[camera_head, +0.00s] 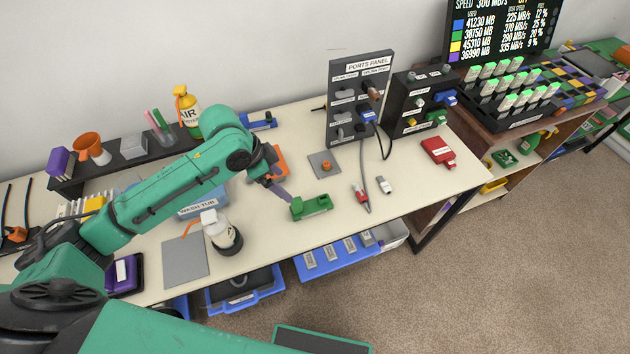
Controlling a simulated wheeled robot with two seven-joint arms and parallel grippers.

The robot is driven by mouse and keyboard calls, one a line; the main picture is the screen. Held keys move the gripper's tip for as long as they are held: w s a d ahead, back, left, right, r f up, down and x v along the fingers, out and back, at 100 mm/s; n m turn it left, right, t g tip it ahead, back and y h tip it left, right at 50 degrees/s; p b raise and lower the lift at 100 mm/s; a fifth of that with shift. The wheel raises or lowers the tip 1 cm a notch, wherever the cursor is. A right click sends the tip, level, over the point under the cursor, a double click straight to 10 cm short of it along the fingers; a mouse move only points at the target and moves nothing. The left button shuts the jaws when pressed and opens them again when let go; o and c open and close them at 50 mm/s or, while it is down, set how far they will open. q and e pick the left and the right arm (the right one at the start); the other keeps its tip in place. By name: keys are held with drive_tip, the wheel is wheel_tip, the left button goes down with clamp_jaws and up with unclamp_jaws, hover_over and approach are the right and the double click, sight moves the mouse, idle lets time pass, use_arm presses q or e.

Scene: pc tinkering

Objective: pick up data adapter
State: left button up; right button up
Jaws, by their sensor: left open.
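My left arm reaches in from the left, and my left gripper (281,190) is open, pointing down over the table. A green block-like piece (311,207) lies on the table just right of and below its fingers. I see no clear contact between them. A small white-grey plug-like piece (384,185) lies farther right, beside a red-and-grey cable end (361,194). A red block (438,150) with a metal connector lies near the table's right side. No readable label tells me which piece is the data adapter. My right gripper is not in view.
The grey ports panel (343,131) stands behind, with a blue plug and hanging cable. A white bottle (219,230) stands left of the gripper, near the wash tub (201,204). Blue bins (337,258) sit below the front edge. The table between the green piece and red block is mostly clear.

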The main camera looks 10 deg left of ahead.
sight(302, 206)
use_arm(q)
drive_tip(key=d+f, duration=0.1)
drive_tip(key=f, duration=0.1)
drive_tip(key=d+f, duration=0.1)
drive_tip(key=f, duration=0.1)
drive_tip(key=s+f+p, duration=0.1)
drive_tip(key=f, duration=0.1)
drive_tip(key=shift+d+f, duration=0.15)
drive_tip(key=shift+d, duration=0.25)
drive_tip(key=x, duration=0.4)
drive_tip(key=w+x, duration=0.1)
drive_tip(key=x, duration=0.1)
drive_tip(key=shift+w+a+f+p, duration=0.1)
drive_tip(key=shift+a+f+p, duration=0.1)
drive_tip(key=shift+p, duration=0.15)
drive_tip(key=shift+d+f, duration=0.1)
drive_tip(key=c, duration=0.5)
clamp_jaws()
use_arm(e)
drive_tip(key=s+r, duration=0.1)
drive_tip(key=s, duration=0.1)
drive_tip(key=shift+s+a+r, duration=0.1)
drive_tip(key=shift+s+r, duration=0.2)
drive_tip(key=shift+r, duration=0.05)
